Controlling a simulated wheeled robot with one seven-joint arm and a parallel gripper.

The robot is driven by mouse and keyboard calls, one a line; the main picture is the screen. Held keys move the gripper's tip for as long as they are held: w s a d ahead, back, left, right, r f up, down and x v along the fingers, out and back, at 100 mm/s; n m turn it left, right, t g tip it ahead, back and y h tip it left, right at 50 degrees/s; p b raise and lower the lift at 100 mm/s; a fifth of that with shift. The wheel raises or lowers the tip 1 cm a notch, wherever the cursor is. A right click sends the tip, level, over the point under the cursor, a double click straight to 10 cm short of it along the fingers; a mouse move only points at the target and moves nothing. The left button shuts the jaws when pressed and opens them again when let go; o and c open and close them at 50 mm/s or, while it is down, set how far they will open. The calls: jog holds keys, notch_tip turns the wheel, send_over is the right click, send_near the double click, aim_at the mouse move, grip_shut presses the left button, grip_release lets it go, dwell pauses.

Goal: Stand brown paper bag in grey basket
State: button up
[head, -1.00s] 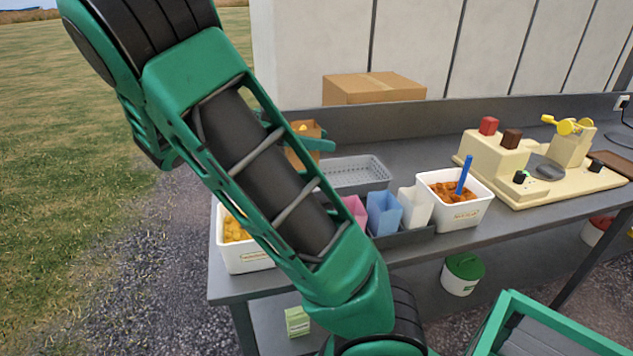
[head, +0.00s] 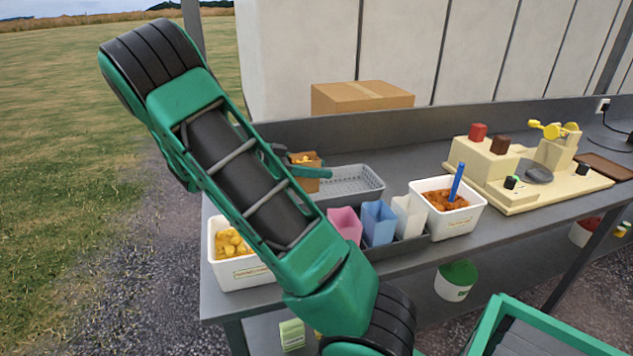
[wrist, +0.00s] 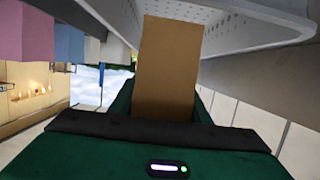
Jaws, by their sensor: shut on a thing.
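The brown paper bag (head: 308,185) is held upright in my gripper (head: 313,171), with yellow-orange pieces showing at its open top. In the wrist view the bag (wrist: 166,65) stands out from between my jaws as a plain brown panel. The grey basket (head: 372,181) is a shallow perforated tray on the counter, just right of the bag in the head view. In the wrist view the basket's wall (wrist: 235,18) lies close beside and partly behind the bag. My arm and the bag hide the basket's left end. I cannot tell whether the bag's base touches the basket.
In front of the basket, pink (head: 345,225), blue (head: 378,222) and white (head: 409,215) bags stand in a dark tray. White tubs of yellow (head: 240,270) and orange-brown pieces (head: 447,212) flank them. A cardboard box (head: 362,97) is behind; a cream machine (head: 500,175) stands right.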

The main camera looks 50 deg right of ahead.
jog(key=shift+w+d+f, duration=0.1)
jog(key=shift+d+f, duration=0.1)
jog(key=shift+f, duration=0.6)
jog(key=shift+w+d+f, duration=0.1)
jog(key=shift+d+f, duration=0.15)
jog(key=shift+f, duration=0.6)
jog(key=shift+w+d+f, duration=0.1)
jog(key=shift+d+f, duration=0.1)
jog(key=shift+f, duration=0.6)
jog(key=shift+f, duration=0.1)
jog(key=o, duration=1)
jog(key=shift+a+r, duration=0.1)
jog(key=shift+r, duration=0.1)
jog(key=v, duration=1.1)
jog(key=shift+w+a+r, duration=0.15)
jog(key=shift+w+a, duration=0.05)
jog(key=shift+a, duration=0.1)
